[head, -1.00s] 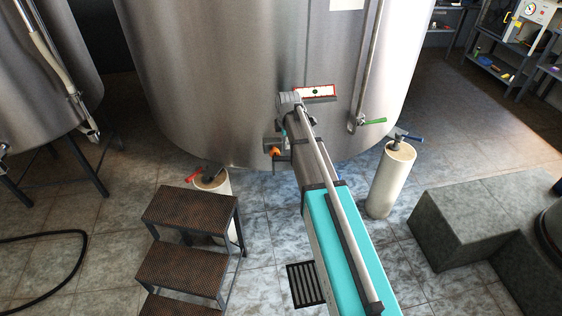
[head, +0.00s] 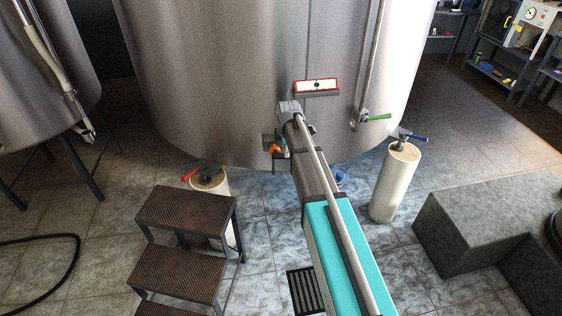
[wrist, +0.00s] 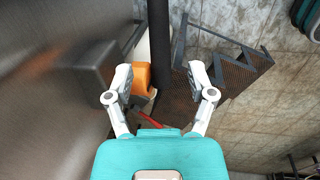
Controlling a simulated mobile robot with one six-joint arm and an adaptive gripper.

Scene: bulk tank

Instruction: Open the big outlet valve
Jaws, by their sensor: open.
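The large steel tank (head: 220,70) fills the middle of the head view. Low on its front, an orange handle (head: 275,149) sits just left of my arm's end; it also shows in the wrist view (wrist: 142,78). A blue part (head: 340,177) shows low behind the right side of my arm, mostly hidden. I cannot tell from the frames which is the big outlet valve. My gripper (wrist: 157,82) is open, its white fingers spread, with the orange handle between them in the picture, close to the left finger. Contact cannot be told.
A green lever (head: 377,117) is on the tank's right side. Red (head: 191,173) and blue (head: 413,137) levers sit by the white cylinders. Metal steps (head: 183,208) stand left of my arm, and also show in the wrist view (wrist: 232,78). A grey block (head: 475,220) stands right.

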